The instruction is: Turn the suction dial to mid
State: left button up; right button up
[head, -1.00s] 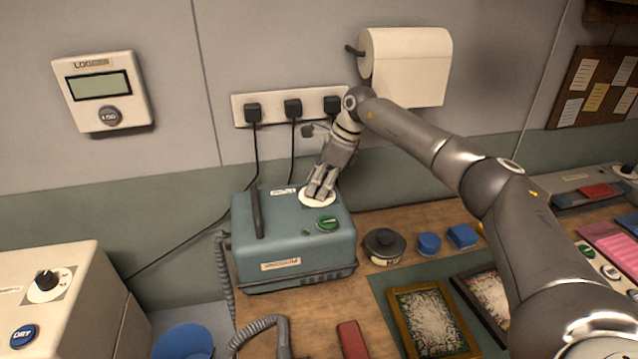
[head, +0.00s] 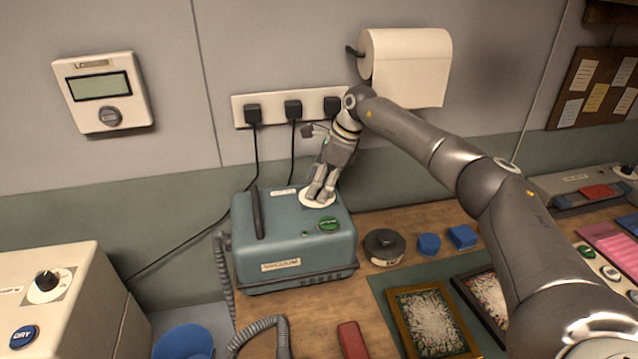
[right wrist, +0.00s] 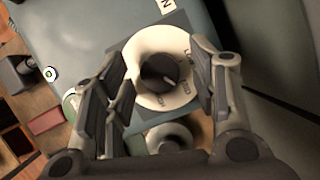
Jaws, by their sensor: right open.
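The suction dial is a dark knob (right wrist: 160,72) on a round white plate (right wrist: 150,45) with printed labels, on top of the blue-grey vacuum unit (head: 295,251). In the head view the plate (head: 306,200) shows only partly, and the knob is hidden behind my fingers. My right gripper (head: 322,195) reaches down over the dial. In the right wrist view its fingers (right wrist: 160,88) are open, one on each side of the knob, with gaps visible. A pale mark on the knob appears to face lower right, towards the middle label. My left gripper is out of view.
A green button (head: 328,224) is in front of the dial, and a black handle (head: 257,214) stands to its left. Plugs and cords (head: 293,109) are on the wall behind. A dark round puck (head: 384,246) and picture frames (head: 434,320) lie to the right.

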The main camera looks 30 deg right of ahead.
jog(key=shift+d+r, duration=0.15)
jog(key=shift+r, duration=0.2)
jog(key=v, duration=0.2)
jog(key=shift+d+r, duration=0.1)
jog(key=shift+r, duration=0.3)
jog(key=s+d, duration=0.6)
jog(key=d, duration=0.4)
jog(key=shift+d+f, duration=0.15)
jog(key=shift+f, duration=0.1)
jog(key=shift+f, duration=0.1)
